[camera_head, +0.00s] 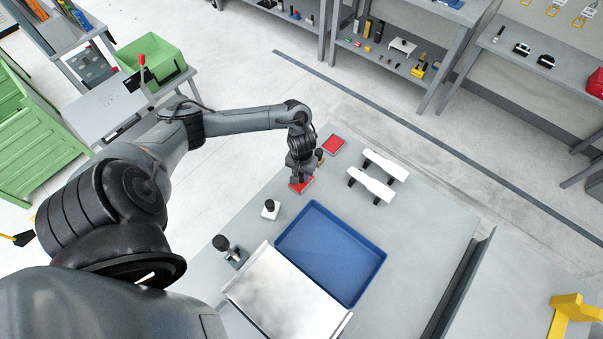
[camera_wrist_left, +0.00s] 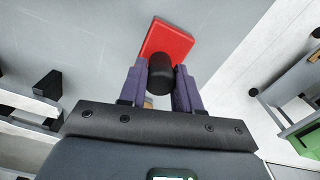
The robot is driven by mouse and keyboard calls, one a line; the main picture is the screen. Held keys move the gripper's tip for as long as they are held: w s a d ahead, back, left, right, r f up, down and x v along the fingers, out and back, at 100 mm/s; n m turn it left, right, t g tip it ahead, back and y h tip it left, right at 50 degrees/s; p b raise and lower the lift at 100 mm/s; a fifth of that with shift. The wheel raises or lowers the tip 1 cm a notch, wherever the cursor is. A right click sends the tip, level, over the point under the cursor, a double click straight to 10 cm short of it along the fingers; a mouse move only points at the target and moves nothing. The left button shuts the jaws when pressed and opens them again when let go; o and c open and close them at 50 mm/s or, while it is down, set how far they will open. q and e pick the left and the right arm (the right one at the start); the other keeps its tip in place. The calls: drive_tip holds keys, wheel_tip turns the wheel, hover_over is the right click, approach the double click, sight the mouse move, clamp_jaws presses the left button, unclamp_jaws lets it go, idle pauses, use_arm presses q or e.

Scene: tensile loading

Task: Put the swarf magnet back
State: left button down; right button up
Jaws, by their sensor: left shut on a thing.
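My left gripper (camera_head: 300,177) is over the far left part of the grey table. In the left wrist view its two purple fingers (camera_wrist_left: 160,88) are shut on a black cylindrical handle (camera_wrist_left: 160,74) with a red square block (camera_wrist_left: 167,40) beyond it, which I take to be the swarf magnet. The red block also shows under the gripper in the head view (camera_head: 302,186). I cannot tell whether it touches the table. A separate flat red square (camera_head: 333,145) lies just beyond, to the right of the gripper. My right gripper is not in view.
A blue tray (camera_head: 287,242) and a shiny metal sheet (camera_head: 285,290) lie nearer. A white block with a black knob (camera_head: 269,211) stands left of the tray. Two white bar-shaped pieces (camera_head: 371,185) lie right of the gripper. The table's right part is clear.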

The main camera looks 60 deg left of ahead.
use_arm(q)
drive_tip(key=c, duration=0.8)
unclamp_jaws()
